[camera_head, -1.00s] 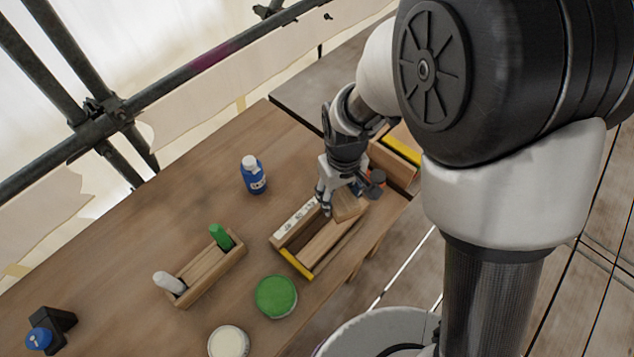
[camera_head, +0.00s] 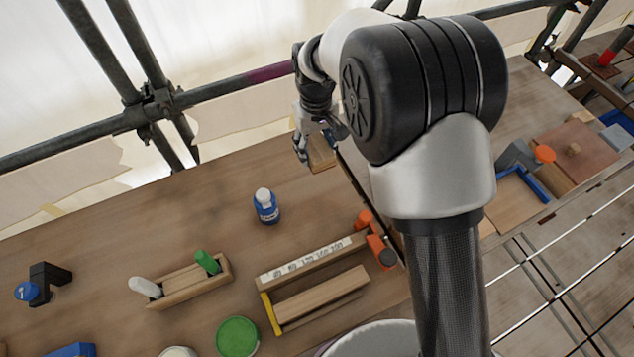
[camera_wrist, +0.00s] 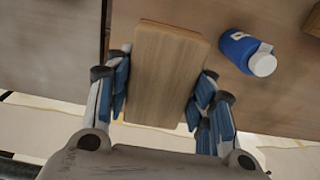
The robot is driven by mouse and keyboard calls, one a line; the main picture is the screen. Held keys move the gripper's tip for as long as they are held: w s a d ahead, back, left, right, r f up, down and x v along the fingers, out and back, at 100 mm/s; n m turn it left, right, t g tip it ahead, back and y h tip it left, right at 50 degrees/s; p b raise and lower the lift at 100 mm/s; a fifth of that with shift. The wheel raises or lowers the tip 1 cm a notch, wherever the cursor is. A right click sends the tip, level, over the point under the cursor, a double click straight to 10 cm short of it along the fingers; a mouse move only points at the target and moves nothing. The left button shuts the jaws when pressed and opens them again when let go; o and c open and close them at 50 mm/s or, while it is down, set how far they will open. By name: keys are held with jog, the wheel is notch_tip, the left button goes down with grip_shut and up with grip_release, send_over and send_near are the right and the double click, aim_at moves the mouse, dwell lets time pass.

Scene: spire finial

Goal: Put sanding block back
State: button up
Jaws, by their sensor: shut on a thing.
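My gripper (camera_head: 308,146) is shut on a plain wooden sanding block (camera_head: 321,155). It holds the block near the back of the bench, in front of the scaffold pipe. In the wrist view the block (camera_wrist: 166,75) sits between the two blue-padded fingers (camera_wrist: 163,98). A wooden tray (camera_head: 313,258) with a numbered white strip and a yellow end (camera_head: 271,315) lies on the bench, below the gripper in the picture. A long wooden piece (camera_head: 322,294) lies in the tray.
A blue bottle (camera_head: 266,206) stands left of the gripper. A small wooden rack (camera_head: 187,285) holds a white and a green item. An orange tool (camera_head: 376,242) lies by the tray's right end. A green round tin (camera_head: 238,337) is at the front. Bare bench lies around the bottle.

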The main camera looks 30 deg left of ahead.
aim_at(316, 189)
notch_tip(316, 189, down, 16)
jog(key=b, duration=0.3)
jog(key=shift+f, duration=0.25)
jog(key=shift+f+b, duration=0.1)
jog(key=shift+b, duration=0.25)
jog(key=shift+f, duration=0.15)
jog(key=o, duration=1.1)
notch_tip(316, 189, up, 12)
jog(key=p, duration=0.3)
jog(key=shift+r, duration=0.25)
